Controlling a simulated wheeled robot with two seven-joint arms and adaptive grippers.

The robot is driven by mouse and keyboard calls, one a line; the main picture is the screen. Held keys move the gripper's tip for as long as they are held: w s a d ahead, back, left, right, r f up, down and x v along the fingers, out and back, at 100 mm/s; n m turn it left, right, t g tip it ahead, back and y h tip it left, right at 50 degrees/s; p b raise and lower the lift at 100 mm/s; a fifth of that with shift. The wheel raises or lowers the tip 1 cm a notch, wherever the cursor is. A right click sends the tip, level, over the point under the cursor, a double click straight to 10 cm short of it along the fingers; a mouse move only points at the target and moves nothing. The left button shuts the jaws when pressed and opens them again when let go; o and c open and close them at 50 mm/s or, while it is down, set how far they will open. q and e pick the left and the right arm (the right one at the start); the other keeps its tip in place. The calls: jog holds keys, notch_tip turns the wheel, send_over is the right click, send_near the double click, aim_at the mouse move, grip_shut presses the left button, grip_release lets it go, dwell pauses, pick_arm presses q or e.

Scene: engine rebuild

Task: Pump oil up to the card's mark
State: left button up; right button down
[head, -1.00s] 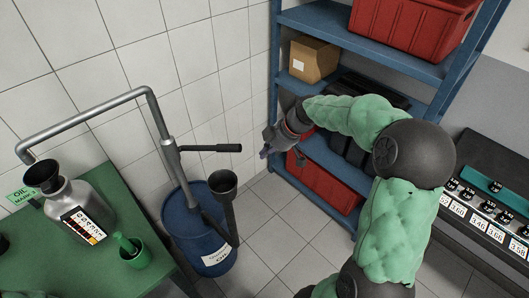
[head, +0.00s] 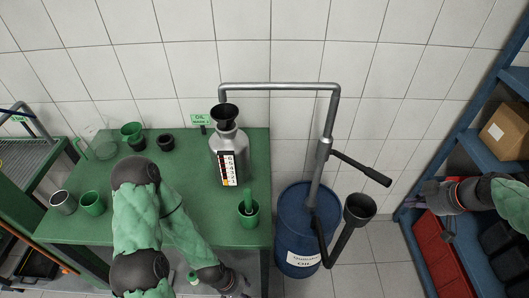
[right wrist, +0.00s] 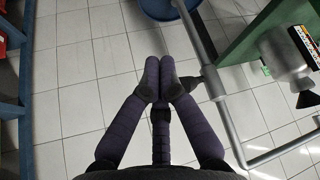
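A silver oil bottle (head: 229,150) stands on the green bench with a black funnel (head: 224,112) in its neck. A numbered card (head: 228,168) is on its front; the oil level is too small to read. The pump's grey pipe (head: 280,87) runs from the blue oil drum (head: 290,215) to above the funnel. Its lever (head: 360,168) points right and slightly down. My right gripper (head: 425,197) is right of the lever, apart from it. In the right wrist view its fingertips (right wrist: 160,75) meet, with nothing visible between them. My left gripper (head: 232,284) is low, before the bench; its fingers are unclear.
A green sign (head: 201,119) reads "OIL MARK"; its number is unclear. A green mortar (head: 248,213) and several cups stand on the bench (head: 190,225). A blue shelf (head: 480,150) with red bins (head: 440,252) stands at the right.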

dwell(0.4)
jog(key=w+a+r+p, duration=0.2)
jog(key=w+r+p, duration=0.1)
jog(key=r+p, duration=0.4)
jog(key=w+a+r+p, duration=0.3)
jog(key=r+p, duration=0.5)
jog(key=p, duration=0.1)
jog(key=shift+w+r, duration=0.2)
jog(key=shift+w, duration=0.05)
jog(key=shift+f, duration=0.1)
send_over(372, 172)
jog(key=s, duration=0.1)
jog(key=f, duration=0.8)
jog(key=shift+d+f+p, duration=0.35)
jog(key=shift+d+f, duration=0.05)
jog(key=shift+s+d+f, duration=0.15)
jog(key=shift+f, duration=0.4)
jog(key=shift+s+d+f, duration=0.15)
jog(key=shift+f, duration=0.35)
jog(key=shift+s+d+f, duration=0.1)
jog(key=shift+s+f, duration=0.05)
jog(key=shift+f, duration=0.6)
